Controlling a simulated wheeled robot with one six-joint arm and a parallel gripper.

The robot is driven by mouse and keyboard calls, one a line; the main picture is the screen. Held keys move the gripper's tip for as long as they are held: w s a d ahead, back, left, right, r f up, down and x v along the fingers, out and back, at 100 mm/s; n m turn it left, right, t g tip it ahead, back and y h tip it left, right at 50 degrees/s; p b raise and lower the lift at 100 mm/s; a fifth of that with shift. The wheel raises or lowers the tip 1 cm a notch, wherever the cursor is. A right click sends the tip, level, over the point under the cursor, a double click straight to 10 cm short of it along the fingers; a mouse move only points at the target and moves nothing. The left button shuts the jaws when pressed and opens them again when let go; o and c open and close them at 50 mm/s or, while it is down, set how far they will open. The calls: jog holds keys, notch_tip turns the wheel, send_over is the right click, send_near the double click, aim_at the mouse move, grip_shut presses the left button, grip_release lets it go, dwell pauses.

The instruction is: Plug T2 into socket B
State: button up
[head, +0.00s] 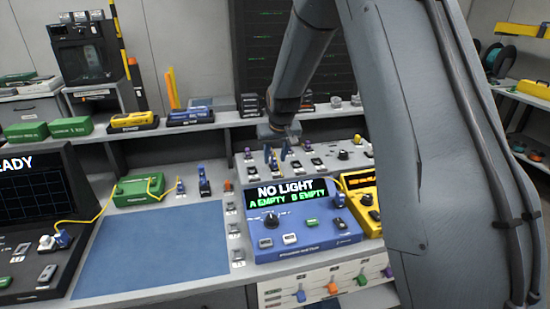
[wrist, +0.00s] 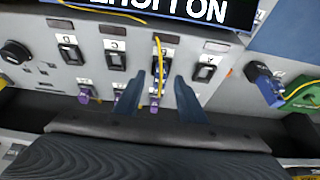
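My gripper (wrist: 156,82) shows in the wrist view with its two fingers apart. In the head view my gripper (head: 285,150) is over the grey panel behind the blue tester (head: 300,220). Its screen reads NO LIGHT, A EMPTY, B EMPTY. Two blue plugs stand near the green box: one with a yellow lead (head: 181,186), another to its right (head: 204,184).
A blue mat (head: 150,250) lies clear at the middle left. A dark instrument (head: 35,225) with a yellow-leaded plug stands at far left. The green box (head: 138,190) is behind the mat. A yellow device (head: 362,190) stands right of the tester. My arm hides the right side.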

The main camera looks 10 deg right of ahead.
jog(key=b+v, duration=0.1)
jog(key=v, duration=0.6)
jog(key=s+f+g, duration=0.1)
jog(key=s+f, duration=0.2)
jog(key=s, duration=1.3)
jog(key=s+f+g, duration=0.2)
jog(key=s+f, duration=0.1)
jog(key=s, duration=1.3)
